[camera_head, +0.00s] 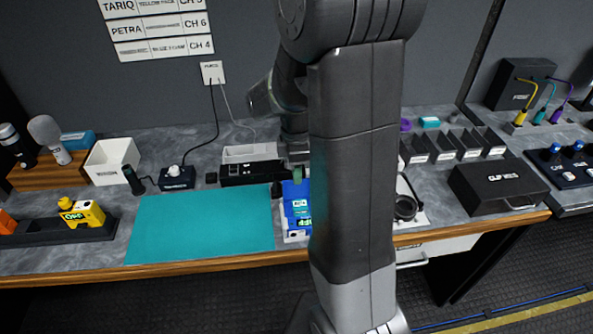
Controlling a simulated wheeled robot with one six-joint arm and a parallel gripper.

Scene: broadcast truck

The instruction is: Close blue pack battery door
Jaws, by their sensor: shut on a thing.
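The blue pack (297,214) lies at the right edge of the teal mat, with a white label and an OFF display. Its right side is hidden behind my arm. My gripper (297,176) is at the far end of the blue pack, with green showing at its tip. It is shut on part of the pack, but the fingers are small and partly hidden. I cannot make out the battery door or how far open it is.
The teal mat (200,222) is clear. A yellow pack (88,214) sits in a black rack (50,232) at left. A white bin (112,162) stands behind it. Right of my arm are headphones (405,207) and a black box (497,187).

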